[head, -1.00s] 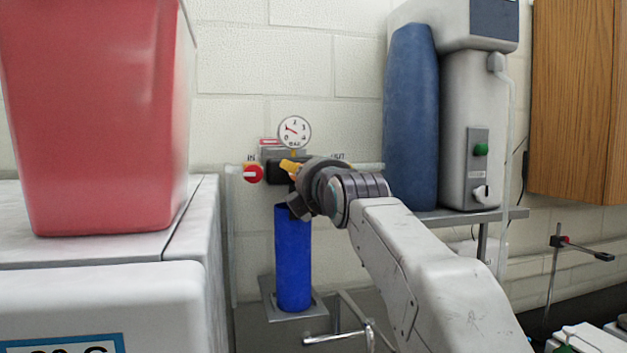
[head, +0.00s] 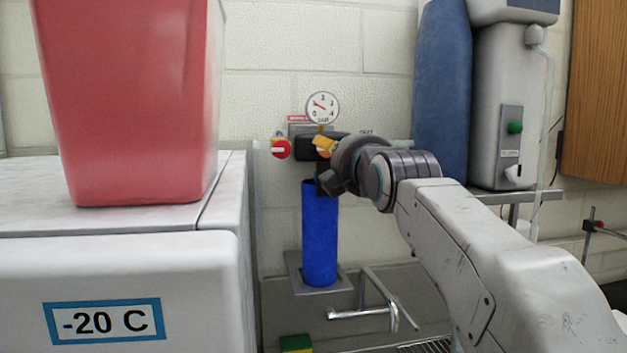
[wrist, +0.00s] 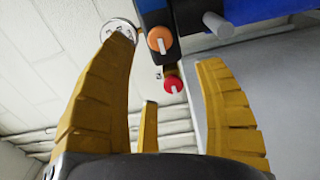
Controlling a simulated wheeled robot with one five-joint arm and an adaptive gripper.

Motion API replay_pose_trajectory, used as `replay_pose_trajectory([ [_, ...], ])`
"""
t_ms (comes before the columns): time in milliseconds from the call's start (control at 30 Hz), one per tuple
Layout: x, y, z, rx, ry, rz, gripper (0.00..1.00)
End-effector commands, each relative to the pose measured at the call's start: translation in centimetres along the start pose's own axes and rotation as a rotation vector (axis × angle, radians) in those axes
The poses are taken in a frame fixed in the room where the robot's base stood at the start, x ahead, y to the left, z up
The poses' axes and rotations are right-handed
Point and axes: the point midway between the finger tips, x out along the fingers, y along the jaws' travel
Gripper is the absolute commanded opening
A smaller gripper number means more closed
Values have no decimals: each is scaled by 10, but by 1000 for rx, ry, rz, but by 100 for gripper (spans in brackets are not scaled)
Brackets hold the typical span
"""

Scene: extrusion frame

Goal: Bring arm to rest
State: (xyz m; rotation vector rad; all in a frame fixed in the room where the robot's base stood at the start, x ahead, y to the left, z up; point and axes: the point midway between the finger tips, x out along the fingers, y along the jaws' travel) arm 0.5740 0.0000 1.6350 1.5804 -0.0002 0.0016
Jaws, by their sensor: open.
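My gripper (wrist: 168,60) is open in the wrist view, its yellow ribbed fingers spread with nothing between them. The wrist view shows an orange knob (wrist: 160,40) and a red knob (wrist: 173,84) beyond the fingers.
A white freezer (head: 120,270) labelled -20 C stands at the left, with a red bin (head: 130,100) on it. A blue cylinder (head: 442,95) and a grey unit (head: 500,110) stand on a shelf at the right. A metal faucet (head: 372,308) is below the housing.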

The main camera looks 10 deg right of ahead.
Motion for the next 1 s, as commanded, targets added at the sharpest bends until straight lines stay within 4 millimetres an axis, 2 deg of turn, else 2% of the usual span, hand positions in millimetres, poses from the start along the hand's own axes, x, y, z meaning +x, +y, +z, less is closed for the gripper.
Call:
replay_pose_trajectory([
  [167,0,-4,0,168,-2,-19,63],
  [267,0,-15,0,340,-11,-62,63],
  [367,-1,-35,0,538,-38,-133,63],
  [467,-1,-79,1,735,-101,-252,63],
  [567,-8,-140,1,921,-207,-399,63],
  [600,-13,-163,2,983,-255,-454,63],
  [667,-25,-198,2,1069,-335,-533,63],
  [800,-70,-269,3,1233,-540,-688,63],
  [867,-95,-296,3,1282,-628,-744,63],
  [1000,-159,-351,3,1352,-818,-850,63],
])
